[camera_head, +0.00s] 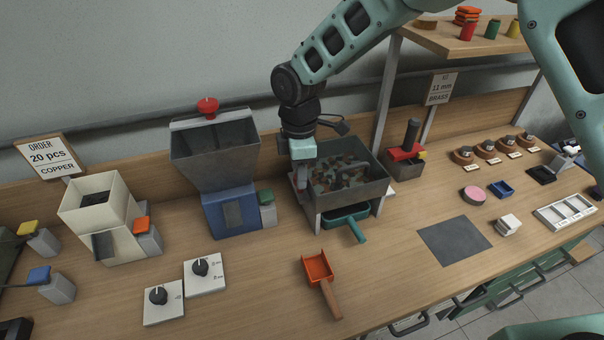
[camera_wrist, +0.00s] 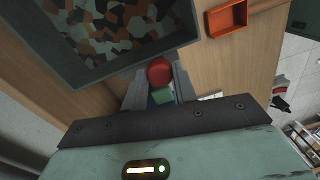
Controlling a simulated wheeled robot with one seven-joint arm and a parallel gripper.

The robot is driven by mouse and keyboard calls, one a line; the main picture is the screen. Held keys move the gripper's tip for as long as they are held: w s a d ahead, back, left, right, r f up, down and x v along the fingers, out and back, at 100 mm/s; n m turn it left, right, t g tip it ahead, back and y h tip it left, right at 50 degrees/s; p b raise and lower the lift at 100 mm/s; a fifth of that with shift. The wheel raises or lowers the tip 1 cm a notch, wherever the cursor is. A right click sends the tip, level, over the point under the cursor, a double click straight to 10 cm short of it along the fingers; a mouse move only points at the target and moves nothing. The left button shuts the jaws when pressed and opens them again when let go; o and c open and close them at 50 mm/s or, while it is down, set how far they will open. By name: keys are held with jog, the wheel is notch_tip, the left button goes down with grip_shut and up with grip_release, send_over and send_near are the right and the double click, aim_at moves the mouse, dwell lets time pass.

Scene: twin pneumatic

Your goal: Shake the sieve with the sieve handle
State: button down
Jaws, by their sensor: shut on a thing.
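The sieve (camera_head: 352,198) is a grey open box on a stand, holding many brown, grey and dark pieces. In the wrist view its grey wall (camera_wrist: 132,64) and the pieces fill the upper left. My gripper (camera_head: 302,178) points down at the sieve's left side. In the wrist view my gripper (camera_wrist: 156,84) has its two fingers shut on the red round sieve handle (camera_wrist: 159,71), just outside the sieve wall. In the head view the gripper mostly hides the handle. A teal tray (camera_head: 352,214) with a handle sits under the sieve.
A hopper (camera_head: 215,150) on a blue base stands left of the sieve. An orange scoop (camera_head: 318,268) lies in front, also in the wrist view (camera_wrist: 228,19). A red-topped device (camera_head: 407,153) stands close right. Two dial plates (camera_head: 205,272) lie front left.

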jog(key=c, duration=1.1)
grip_release()
jog(key=shift+r, duration=0.1)
notch_tip(320, 180, up, 17)
jog(key=b, duration=0.3)
jog(key=shift+w+r, duration=0.15)
jog(key=shift+w, duration=0.25)
